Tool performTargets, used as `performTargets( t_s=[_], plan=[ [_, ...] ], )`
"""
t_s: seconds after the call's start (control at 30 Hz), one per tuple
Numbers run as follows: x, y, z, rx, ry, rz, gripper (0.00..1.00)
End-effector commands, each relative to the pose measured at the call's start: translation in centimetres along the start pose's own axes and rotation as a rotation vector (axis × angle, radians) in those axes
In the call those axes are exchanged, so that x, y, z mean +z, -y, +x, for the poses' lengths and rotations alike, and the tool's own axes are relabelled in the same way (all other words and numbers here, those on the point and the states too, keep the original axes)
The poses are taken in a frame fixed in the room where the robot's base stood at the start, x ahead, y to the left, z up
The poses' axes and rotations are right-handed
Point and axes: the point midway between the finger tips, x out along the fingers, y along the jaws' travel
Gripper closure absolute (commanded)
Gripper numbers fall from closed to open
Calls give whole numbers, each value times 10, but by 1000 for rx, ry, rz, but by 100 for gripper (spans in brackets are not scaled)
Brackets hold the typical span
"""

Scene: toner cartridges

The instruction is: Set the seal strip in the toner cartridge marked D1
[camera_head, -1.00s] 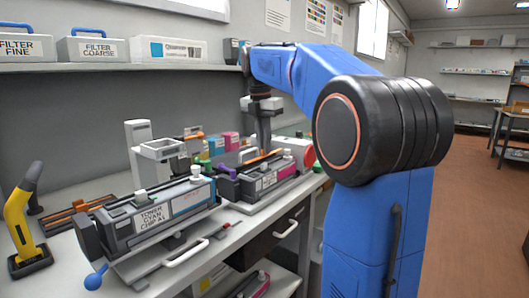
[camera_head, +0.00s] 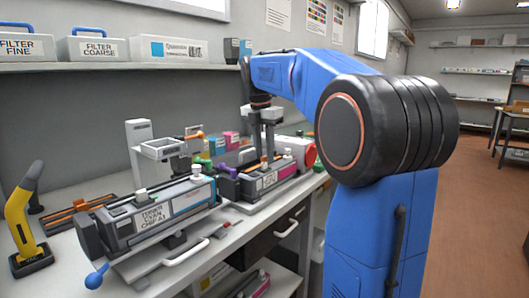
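A dark toner cartridge with a magenta end and a small pale label (camera_head: 265,182) lies on the bench below my gripper; its label is too small to read. My gripper (camera_head: 264,157) points down over the top of this cartridge, with its two fingers apart. The orange seal strip lies low along the cartridge top by the fingertips, mostly hidden, and I cannot tell how fully it is seated. A nearer cartridge (camera_head: 155,216) with a cyan end is labelled toner cyan, chip A1.
A yellow-handled tool (camera_head: 22,228) stands at the bench's left. A dark tray with orange strips (camera_head: 75,214) lies behind the near cartridge. A grey stand (camera_head: 138,145) rises between the wall and the cartridges. A red round thing (camera_head: 310,153) is right of my gripper.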

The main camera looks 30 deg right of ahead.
Motion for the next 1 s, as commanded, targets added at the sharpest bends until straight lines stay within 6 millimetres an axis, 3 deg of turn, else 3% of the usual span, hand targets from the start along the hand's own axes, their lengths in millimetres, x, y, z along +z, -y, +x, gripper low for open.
performTargets(
  t_s=[0.27,0.7,1.0],
  plan=[
    [0,-1,-25,2,1,0,73],
    [1,-1,-104,2,1,0,73],
    [0,0,-123,0,0,0,73]
  ],
)
